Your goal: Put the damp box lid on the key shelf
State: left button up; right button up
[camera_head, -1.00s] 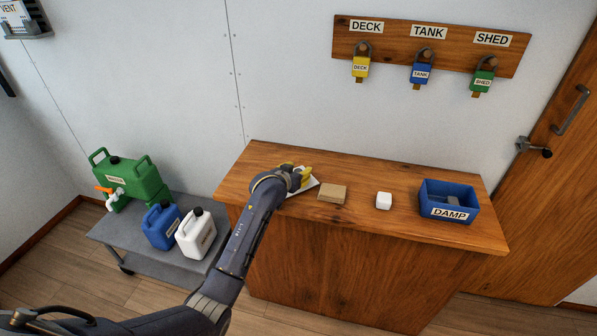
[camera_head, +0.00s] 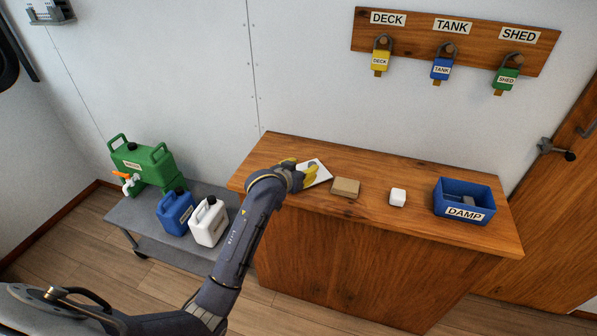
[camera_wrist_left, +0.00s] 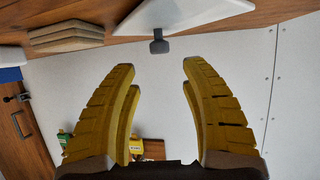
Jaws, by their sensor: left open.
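A thin white panel (camera_head: 318,174) lies on the left part of the wooden counter and is probably the lid. The left wrist view shows this panel (camera_wrist_left: 185,12) upside down, with a dark grey knob (camera_wrist_left: 159,45) standing from its face. My left gripper (camera_head: 301,172) is at the panel's left side, partly covering it. Its yellow fingers are open, and the knob is just beyond the gap between the fingertips (camera_wrist_left: 157,66). The blue DAMP box (camera_head: 464,199) is open at the counter's right end, with a grey item inside. My right gripper is out of view.
A wooden board (camera_head: 480,48) on the wall carries DECK, TANK and SHED padlocks; no separate key shelf is identifiable. A grey cart (camera_head: 135,215) with canisters is left.

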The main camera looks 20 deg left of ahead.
pick_arm(q)
jog(key=shift+v, duration=1.7)
